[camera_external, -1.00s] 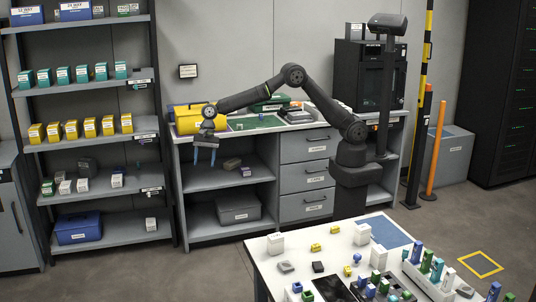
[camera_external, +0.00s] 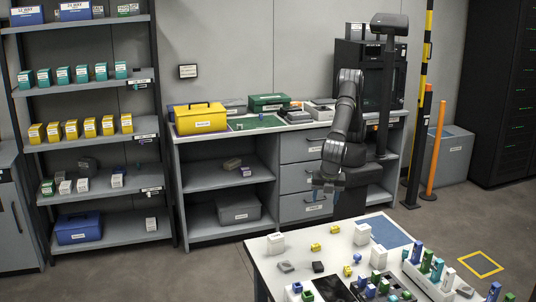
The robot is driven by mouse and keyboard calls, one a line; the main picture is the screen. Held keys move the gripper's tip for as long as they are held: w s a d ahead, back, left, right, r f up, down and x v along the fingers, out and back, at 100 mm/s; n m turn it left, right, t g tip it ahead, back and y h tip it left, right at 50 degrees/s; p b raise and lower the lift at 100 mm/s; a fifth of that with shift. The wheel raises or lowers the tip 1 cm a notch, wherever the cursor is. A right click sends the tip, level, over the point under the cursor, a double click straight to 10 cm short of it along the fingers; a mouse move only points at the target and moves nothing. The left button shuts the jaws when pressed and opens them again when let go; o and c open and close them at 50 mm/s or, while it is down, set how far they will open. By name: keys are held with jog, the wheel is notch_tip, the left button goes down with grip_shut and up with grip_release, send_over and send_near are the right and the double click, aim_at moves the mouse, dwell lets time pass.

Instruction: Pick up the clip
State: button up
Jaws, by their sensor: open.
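My gripper (camera_external: 324,194) points down in front of the drawers, near the far edge of the white work table (camera_external: 328,246). Its blue-grey fingers are apart and nothing shows between them. Several small parts lie on the table, among them a yellow block (camera_external: 316,247), another yellow block (camera_external: 335,229), a blue part (camera_external: 357,257) and a grey piece (camera_external: 286,267). They are too small for me to tell which one is the clip. My gripper touches none of them.
White blocks (camera_external: 275,243) and a blue mat (camera_external: 390,232) are on the table. A white rack (camera_external: 427,283) with upright coloured parts stands at its right. A yellow toolbox (camera_external: 200,118) sits on the back bench. Shelving (camera_external: 95,150) with boxes stands at the left.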

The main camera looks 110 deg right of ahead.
jog(key=s+a+n+h, duration=0.1)
jog(key=s+a+n, duration=0.2)
jog(key=s+n, duration=0.3)
jog(key=m+t, duration=0.1)
send_near(335, 227)
jog(key=x, duration=0.9)
jog(key=shift+s+r, duration=0.1)
jog(key=shift+s, duration=0.05)
jog(key=c, duration=1)
